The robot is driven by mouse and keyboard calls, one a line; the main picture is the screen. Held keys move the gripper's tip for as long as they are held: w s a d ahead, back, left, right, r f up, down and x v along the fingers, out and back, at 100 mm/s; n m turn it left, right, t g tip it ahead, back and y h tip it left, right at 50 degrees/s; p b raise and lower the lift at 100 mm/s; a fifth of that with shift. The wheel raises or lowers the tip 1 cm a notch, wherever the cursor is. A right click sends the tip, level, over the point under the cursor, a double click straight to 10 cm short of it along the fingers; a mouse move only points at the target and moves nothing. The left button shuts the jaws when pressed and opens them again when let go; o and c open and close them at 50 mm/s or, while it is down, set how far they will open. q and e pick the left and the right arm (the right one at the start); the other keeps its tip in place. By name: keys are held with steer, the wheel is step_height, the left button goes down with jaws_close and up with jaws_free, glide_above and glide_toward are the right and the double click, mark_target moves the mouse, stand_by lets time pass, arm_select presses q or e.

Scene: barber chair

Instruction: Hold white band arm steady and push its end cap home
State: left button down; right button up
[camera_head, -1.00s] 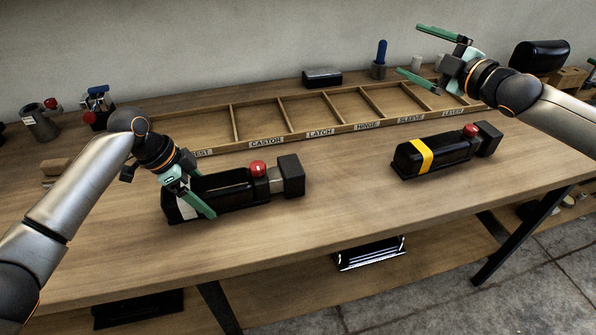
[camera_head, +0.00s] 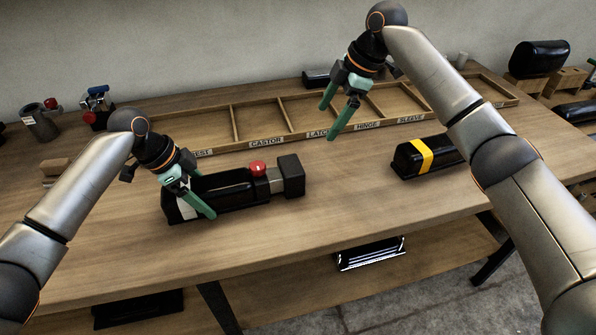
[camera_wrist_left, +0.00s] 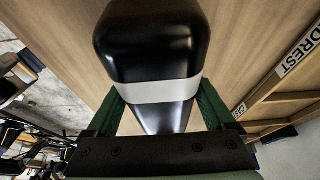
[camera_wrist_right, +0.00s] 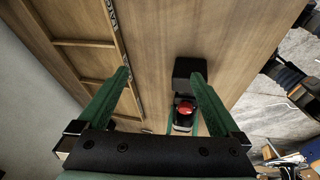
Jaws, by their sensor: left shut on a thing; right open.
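The white band arm (camera_head: 228,187) is a black padded armrest lying on the bench, with a white band (camera_wrist_left: 152,91) near its left end. Its end cap (camera_head: 291,176) is a black block at the right end, with a bare metal stretch (camera_head: 275,178) between cap and body. A red knob (camera_head: 257,168) sits on top by that stretch. My left gripper (camera_head: 192,197) is shut on the arm near the band, fingers on either side. My right gripper (camera_head: 335,112) is open and empty, above and behind the cap. The cap (camera_wrist_right: 189,72) and red knob (camera_wrist_right: 184,109) show below it in the right wrist view.
A yellow band arm (camera_head: 421,156) lies to the right, partly behind my right arm. A labelled wooden divider tray (camera_head: 300,137) runs along the back. A clamp and cups stand at the back left. The bench between the two arms is clear.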

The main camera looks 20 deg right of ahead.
mark_target(298, 172)
steer(key=s+a+f+g, duration=0.1)
steer(key=a+f, duration=0.1)
steer(key=f, duration=0.1)
steer(key=s+a+f+n, duration=0.1)
steer(key=a+f, duration=0.2)
steer(key=f, duration=0.1)
steer(key=s+a+f+g+y, duration=0.1)
steer(key=a+f, duration=0.2)
steer(key=f, duration=0.1)
steer(key=shift+s+f+n+g, duration=0.25)
steer(key=shift+s+n+g, duration=0.05)
steer(key=shift+s, duration=0.1)
steer(key=shift+c, duration=0.2)
jaws_close()
stand_by(0.3)
